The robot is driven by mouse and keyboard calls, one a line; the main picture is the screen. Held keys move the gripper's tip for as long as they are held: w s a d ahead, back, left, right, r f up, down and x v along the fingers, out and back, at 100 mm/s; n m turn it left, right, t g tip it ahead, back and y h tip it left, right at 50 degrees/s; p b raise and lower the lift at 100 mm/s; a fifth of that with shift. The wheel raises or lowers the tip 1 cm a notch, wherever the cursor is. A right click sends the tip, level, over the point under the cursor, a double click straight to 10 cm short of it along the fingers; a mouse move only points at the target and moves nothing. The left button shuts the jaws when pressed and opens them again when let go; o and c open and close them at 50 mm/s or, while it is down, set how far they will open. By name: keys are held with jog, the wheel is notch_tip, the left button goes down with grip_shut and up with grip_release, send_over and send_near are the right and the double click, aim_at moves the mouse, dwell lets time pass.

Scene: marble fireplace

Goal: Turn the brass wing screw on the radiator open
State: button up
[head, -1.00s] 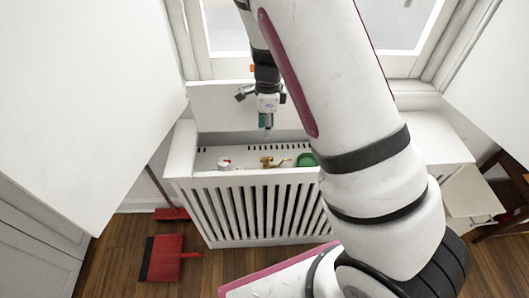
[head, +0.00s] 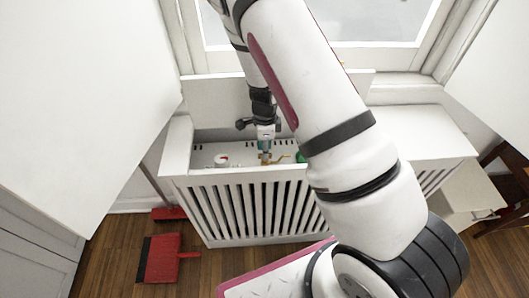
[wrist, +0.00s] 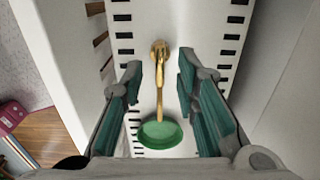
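The radiator (head: 253,205) is a white slatted cabinet under the window, with its top recess open. In it, brass fittings (head: 280,160) sit between a red-and-white round part and a green part. The wrist view shows a brass piece (wrist: 160,52) with a thin brass stem running to a round green part (wrist: 160,134). Which brass part is the wing screw is hard to tell. My gripper (wrist: 158,75) is open, its teal-padded fingers on either side of the brass, with visible gaps. In the head view my gripper (head: 264,152) points down at the brass and partly hides it.
The red-and-white round part (head: 221,160) is left of the brass. The green part (head: 300,156) is close on the right, partly behind my arm. The recess walls and slotted back panel surround the fittings. A red dustpan (head: 160,258) lies on the floor at left.

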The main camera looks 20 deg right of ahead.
jog(key=shift+f, duration=1)
grip_shut()
